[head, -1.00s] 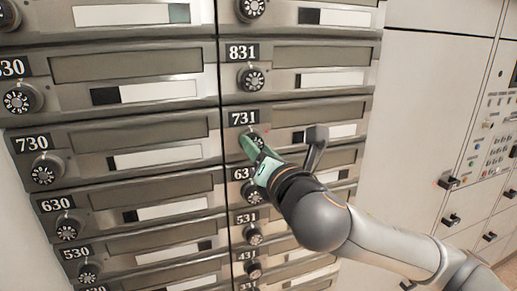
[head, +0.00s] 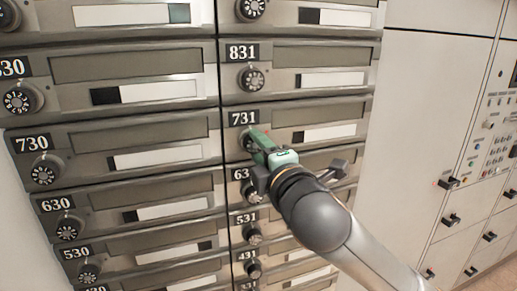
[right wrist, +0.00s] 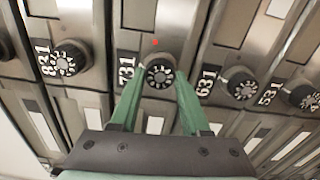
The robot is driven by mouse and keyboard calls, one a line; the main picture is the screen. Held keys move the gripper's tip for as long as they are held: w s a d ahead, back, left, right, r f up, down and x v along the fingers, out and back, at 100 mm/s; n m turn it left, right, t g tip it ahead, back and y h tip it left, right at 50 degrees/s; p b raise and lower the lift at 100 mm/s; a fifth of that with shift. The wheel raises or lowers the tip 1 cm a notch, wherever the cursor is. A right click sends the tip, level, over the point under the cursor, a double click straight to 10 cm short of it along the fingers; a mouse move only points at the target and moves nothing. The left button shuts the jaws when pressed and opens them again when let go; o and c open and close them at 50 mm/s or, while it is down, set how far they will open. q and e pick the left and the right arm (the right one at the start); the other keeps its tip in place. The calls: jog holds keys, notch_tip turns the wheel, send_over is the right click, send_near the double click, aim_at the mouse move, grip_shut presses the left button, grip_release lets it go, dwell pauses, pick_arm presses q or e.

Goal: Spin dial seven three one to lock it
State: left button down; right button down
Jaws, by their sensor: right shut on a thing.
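Dial 731 is a round black dial with white marks, on the mailbox door labelled 731. In the right wrist view, dial 731 (right wrist: 160,77) sits between the two green fingers of my right gripper (right wrist: 160,84), which is shut on it. In the head view, my right gripper (head: 257,138) covers most of the dial, just below the 731 label (head: 242,118). A small red spot (right wrist: 155,42) shows on the door near the dial in the right wrist view. The exact number the dial points to is too small to read. My left gripper is not in view.
Neighbouring dials stand close by: 831 (head: 252,78) above, 631 (right wrist: 239,83) and 531 (head: 253,236) below. A column with dial 730 (head: 45,169) is on the left. A panel with buttons and black handles (head: 448,182) is at the right.

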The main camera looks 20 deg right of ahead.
jog(key=m, duration=0.4)
jog(key=shift+m, duration=0.3)
jog(key=m, duration=0.3)
jog(key=shift+m, duration=0.4)
jog(key=m, duration=0.4)
jog(key=shift+m, duration=1.9)
jog(key=shift+c, duration=1.9)
grip_release()
